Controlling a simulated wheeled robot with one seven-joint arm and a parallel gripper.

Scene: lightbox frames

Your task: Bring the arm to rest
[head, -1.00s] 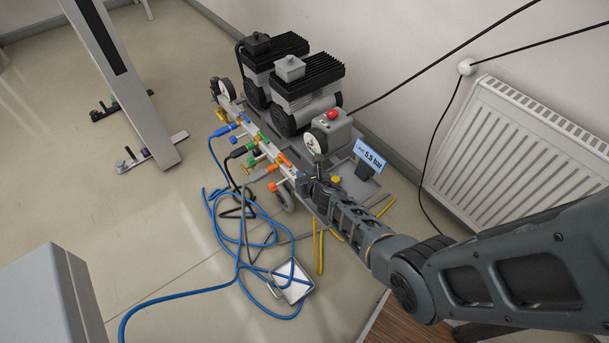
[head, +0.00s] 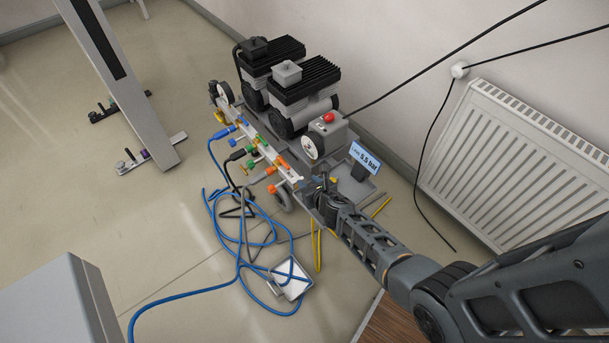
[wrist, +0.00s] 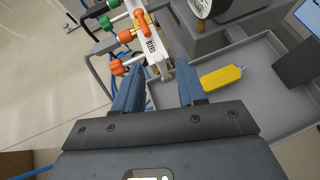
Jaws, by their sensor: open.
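My arm (head: 370,243) reaches from the lower right toward the near end of the compressor cart. My gripper (wrist: 158,82) shows in the wrist view with its two blue-grey fingers apart and nothing between them. It is above the near end of the cart, by the white manifold bar (wrist: 150,38) and the grey tray (wrist: 262,75). In the head view the fingertips are small and partly hidden by the wrist. A yellow tool (wrist: 221,78) with a pointed metal tip lies on the tray just right of the right finger.
The compressor (head: 305,92) has a gauge and red button on the cart. A "5.5 bar" sign (head: 365,158) stands on the tray. A radiator (head: 520,165) is on the right wall.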

